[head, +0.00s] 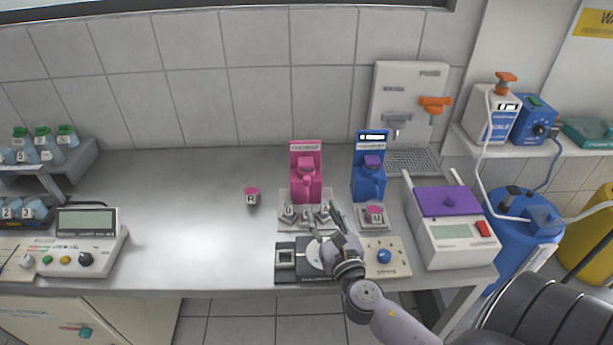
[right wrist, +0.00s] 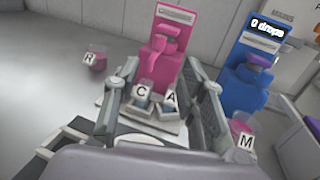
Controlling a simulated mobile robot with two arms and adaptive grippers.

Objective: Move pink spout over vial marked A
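The pink dispenser (head: 306,190) stands at the back of the bench, with its pink spout (right wrist: 168,40) near its top. In the right wrist view the spout points forward, roughly above the vials; I cannot tell which vial it lines up with. Vial A (right wrist: 169,102) and vial C (right wrist: 141,93) stand side by side on the pale base in front of the dispenser. My right gripper (head: 325,217) is open in front of the dispenser. In the right wrist view its fingers (right wrist: 163,84) frame the vials without visible contact. My left gripper is out of view.
A blue dispenser (right wrist: 240,85) reading "0 drops" stands at right, with vial M (right wrist: 243,142) before it. Vial R (head: 252,196) stands alone at left. A control panel with a blue knob (head: 384,256) and a purple-lidded machine (head: 449,202) are right. The bench centre-left is clear.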

